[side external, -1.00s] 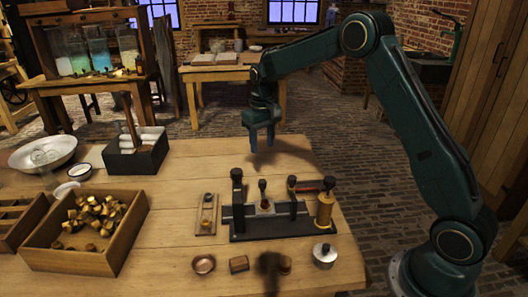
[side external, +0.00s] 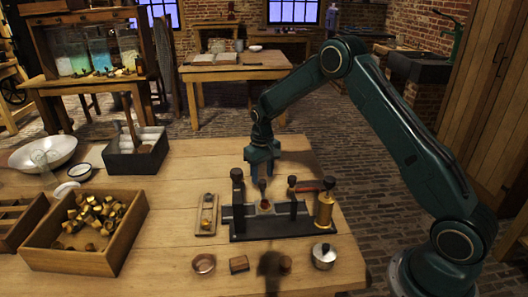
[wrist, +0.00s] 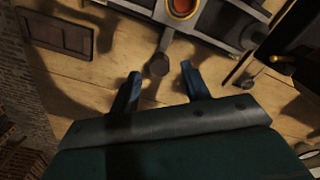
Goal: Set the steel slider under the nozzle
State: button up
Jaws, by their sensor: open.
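The press-like fixture (side external: 283,229) stands on the table on a dark base with upright posts. What looks like the steel slider is a grey bar across its middle, holding a red-orange disc (wrist: 183,7) in a ring. A stem with a round dark knob (wrist: 159,65) sticks out from it; the knob also shows in the side view (side external: 262,184). My gripper (side external: 262,172) is open, pointing down just above and behind the knob. In the wrist view its two fingers (wrist: 160,82) lie either side of the knob, apart from it. I cannot clearly make out the nozzle.
A brass cylinder (side external: 325,211) with a red-handled lever stands at the fixture's right end. A small wooden rack (side external: 206,215) lies left of it. A copper dish (side external: 204,264), a wooden block (side external: 239,264) and a lidded pot (side external: 324,257) stand in front. A crate (side external: 75,262) of brass parts is at left.

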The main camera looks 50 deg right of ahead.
aim_at(264, 196)
jog(key=shift+f, duration=1.2)
grip_shut()
